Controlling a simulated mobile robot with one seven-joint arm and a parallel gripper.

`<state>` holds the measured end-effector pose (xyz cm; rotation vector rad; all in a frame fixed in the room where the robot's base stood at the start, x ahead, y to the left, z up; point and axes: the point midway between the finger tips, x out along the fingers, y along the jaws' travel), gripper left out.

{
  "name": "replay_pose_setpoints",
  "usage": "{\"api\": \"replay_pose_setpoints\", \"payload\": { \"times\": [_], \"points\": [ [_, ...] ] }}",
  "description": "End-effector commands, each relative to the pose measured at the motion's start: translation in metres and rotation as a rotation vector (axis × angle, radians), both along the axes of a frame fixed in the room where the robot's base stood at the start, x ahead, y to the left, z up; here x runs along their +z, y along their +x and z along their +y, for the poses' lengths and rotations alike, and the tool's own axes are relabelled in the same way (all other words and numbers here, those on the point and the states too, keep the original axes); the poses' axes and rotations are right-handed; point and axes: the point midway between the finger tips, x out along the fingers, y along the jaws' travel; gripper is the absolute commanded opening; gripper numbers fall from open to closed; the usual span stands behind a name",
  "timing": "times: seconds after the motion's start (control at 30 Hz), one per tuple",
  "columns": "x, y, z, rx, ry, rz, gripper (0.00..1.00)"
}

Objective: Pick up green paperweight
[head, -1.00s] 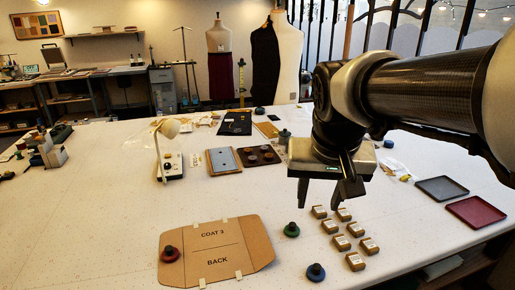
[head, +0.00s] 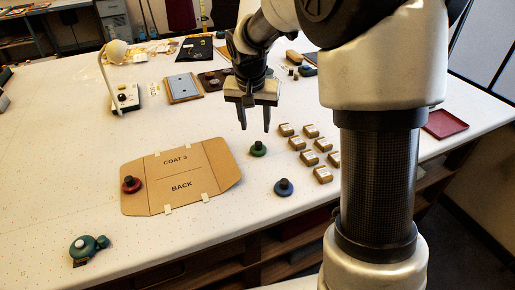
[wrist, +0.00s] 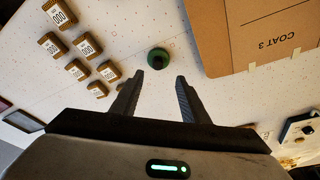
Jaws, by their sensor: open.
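The green paperweight (head: 258,149) is a round green disc with a dark knob. It stands on the white table just right of the cardboard pattern. In the wrist view the green paperweight (wrist: 158,58) lies beyond the fingertips, roughly centred between them. My gripper (head: 255,130) is open and empty, above the table and behind the paperweight in the head view. In the wrist view both fingers of my gripper (wrist: 159,76) are spread apart, touching nothing.
A cardboard pattern (head: 195,162) marked COAT 3 BACK carries a red paperweight (head: 131,184). A blue paperweight (head: 284,187) stands at the front. Several small labelled blocks (head: 297,143) stand to the right. A teal object (head: 88,247) sits near the front left edge.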

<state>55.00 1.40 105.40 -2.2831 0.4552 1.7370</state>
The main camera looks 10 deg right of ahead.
Motion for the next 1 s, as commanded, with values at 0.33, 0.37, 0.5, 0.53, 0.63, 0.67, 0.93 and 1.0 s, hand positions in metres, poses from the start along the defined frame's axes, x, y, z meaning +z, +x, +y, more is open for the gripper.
{"api": "replay_pose_setpoints", "payload": {
  "times": [0.33,0.37,0.5,0.53,0.63,0.67,0.93,1.0],
  "points": [
    [-0.031,0.008,-0.004,0.000,0.000,0.000,0.41],
    [-0.033,0.008,-0.004,0.000,0.000,0.000,0.41],
    [-0.050,0.010,-0.009,-0.001,-0.001,0.004,0.41],
    [-0.054,0.011,-0.010,-0.001,0.001,0.003,0.41],
    [-0.070,0.014,-0.012,0.000,-0.001,0.004,0.41],
    [-0.074,0.016,-0.012,0.001,0.000,0.002,0.41],
    [-0.079,0.018,-0.013,0.000,0.000,-0.001,0.41],
    [-0.079,0.018,-0.013,0.000,0.000,-0.001,0.33]
  ]
}}
